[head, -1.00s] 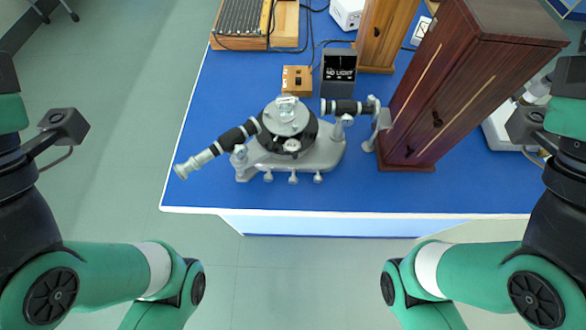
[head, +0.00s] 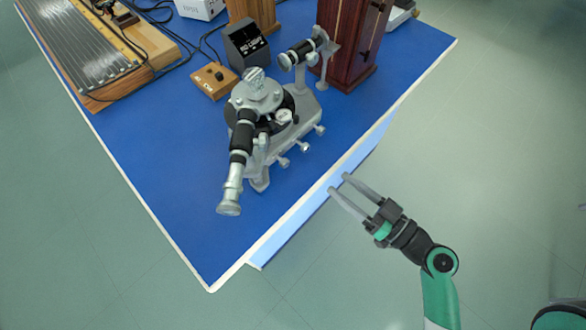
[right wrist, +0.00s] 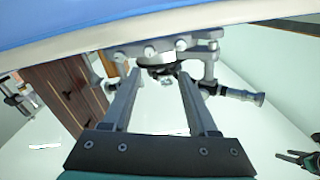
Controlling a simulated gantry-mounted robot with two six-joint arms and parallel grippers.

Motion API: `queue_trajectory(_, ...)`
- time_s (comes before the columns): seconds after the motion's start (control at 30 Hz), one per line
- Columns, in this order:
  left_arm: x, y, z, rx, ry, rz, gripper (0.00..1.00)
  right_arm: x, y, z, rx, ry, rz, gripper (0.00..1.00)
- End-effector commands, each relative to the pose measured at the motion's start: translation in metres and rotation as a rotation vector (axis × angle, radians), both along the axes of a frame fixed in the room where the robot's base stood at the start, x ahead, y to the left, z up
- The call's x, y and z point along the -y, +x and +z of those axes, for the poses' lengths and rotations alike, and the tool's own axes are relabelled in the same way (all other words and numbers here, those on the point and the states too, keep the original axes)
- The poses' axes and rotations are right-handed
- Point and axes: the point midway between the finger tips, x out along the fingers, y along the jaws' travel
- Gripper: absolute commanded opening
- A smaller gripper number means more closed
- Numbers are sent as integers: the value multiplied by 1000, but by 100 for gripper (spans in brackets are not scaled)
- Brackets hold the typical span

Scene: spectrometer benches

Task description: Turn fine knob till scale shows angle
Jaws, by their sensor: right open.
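The grey and black spectrometer (head: 270,115) stands on the blue bench, its telescope (head: 237,165) pointing toward the front edge and its collimator (head: 303,50) toward the wooden cabinet. Several small knobs (head: 283,161) stick out along the front of its base; I cannot tell which is the fine knob, and the scale cannot be read. My right gripper (head: 338,184) is open and empty, beyond the bench's front edge, apart from the spectrometer. In the right wrist view the spectrometer (right wrist: 160,50) shows upside down past the open fingers (right wrist: 155,95). My left gripper is not in the head view.
The blue bench (head: 150,130) has a white front edge close to my right gripper. A dark wooden cabinet (head: 350,40) stands behind the collimator. A small wooden switch box (head: 213,80), a black lamp box (head: 245,45) and a ribbed board (head: 85,55) with cables lie behind and left.

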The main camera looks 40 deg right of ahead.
Motion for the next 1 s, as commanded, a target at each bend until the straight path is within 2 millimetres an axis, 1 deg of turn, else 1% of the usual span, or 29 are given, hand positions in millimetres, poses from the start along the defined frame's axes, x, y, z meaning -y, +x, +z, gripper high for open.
queue_trajectory(0.03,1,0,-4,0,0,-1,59,5,-3,-6,-5,6,-21,59)
queue_trajectory(0.17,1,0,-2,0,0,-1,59,8,-2,-3,-2,1,-27,59)
queue_trajectory(0.27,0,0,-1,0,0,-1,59,7,3,-3,-4,1,-23,59)
queue_trajectory(0.33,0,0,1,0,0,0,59,7,10,-3,-5,0,-19,59)
queue_trajectory(0.47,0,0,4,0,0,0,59,4,32,0,-1,-3,-16,59)
queue_trajectory(0.6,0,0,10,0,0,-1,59,3,66,0,0,-2,-17,59)
queue_trajectory(0.73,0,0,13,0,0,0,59,2,93,0,0,-2,-21,59)
queue_trajectory(0.8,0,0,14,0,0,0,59,3,103,-1,-2,-1,-21,59)
queue_trajectory(0.9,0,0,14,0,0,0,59,2,112,-2,-1,0,-24,59)
queue_trajectory(1.0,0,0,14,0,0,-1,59,2,115,-3,-3,0,-24,59)
